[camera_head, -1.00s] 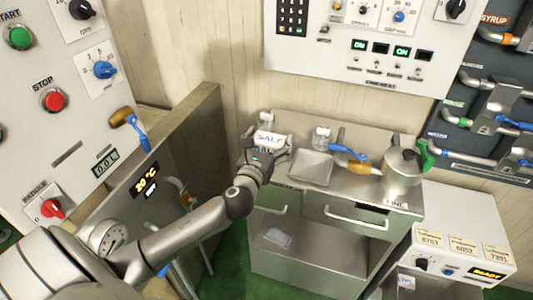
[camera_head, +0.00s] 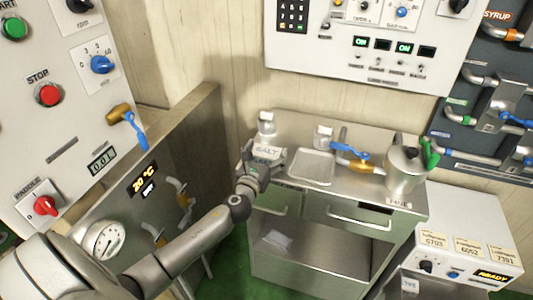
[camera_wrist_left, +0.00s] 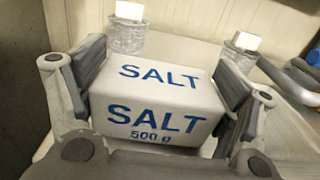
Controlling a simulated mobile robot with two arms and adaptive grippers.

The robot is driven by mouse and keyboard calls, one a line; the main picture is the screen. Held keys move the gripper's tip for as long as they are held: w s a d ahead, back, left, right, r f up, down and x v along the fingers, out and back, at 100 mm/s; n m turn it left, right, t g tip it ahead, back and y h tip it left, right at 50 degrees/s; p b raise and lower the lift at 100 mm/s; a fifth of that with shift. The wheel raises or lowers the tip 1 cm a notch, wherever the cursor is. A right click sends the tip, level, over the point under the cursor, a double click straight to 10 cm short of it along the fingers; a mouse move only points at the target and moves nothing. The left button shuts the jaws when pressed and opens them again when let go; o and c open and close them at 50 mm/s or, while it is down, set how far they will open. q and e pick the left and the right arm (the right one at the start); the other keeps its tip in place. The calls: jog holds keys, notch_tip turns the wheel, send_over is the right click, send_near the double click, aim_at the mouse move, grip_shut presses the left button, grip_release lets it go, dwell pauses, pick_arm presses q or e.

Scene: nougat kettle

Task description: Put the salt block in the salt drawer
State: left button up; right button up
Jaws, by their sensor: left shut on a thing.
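The salt block (camera_wrist_left: 155,100) is a white box with blue "SALT" and "500 g" lettering. My left gripper (camera_head: 264,160) is shut on it, with one finger on each side in the left wrist view. The salt block also shows in the head view (camera_head: 266,151), over the left part of the steel cabinet top. Two handled drawers show in the cabinet front. The left drawer (camera_head: 292,201) is below and beside my gripper, partly covered by my arm. I cannot read a salt label on it. My right gripper is not in view.
Two capped glass jars (camera_head: 267,122) (camera_head: 323,138) stand on the cabinet top. A shallow metal tray (camera_head: 312,167), a blue-handled brass valve (camera_head: 357,162) and a steel pot (camera_head: 404,172) are farther right. A tall metal panel (camera_head: 190,130) stands left of the cabinet.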

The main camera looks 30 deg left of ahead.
pick_arm(q)
jog(key=shift+f, duration=0.1)
jog(key=o, duration=1.3)
jog(key=shift+r, duration=0.2)
jog(key=b+v, duration=0.1)
jog(key=v, duration=1.1)
jog(key=shift+f, duration=0.1)
jog(key=shift+f, duration=0.1)
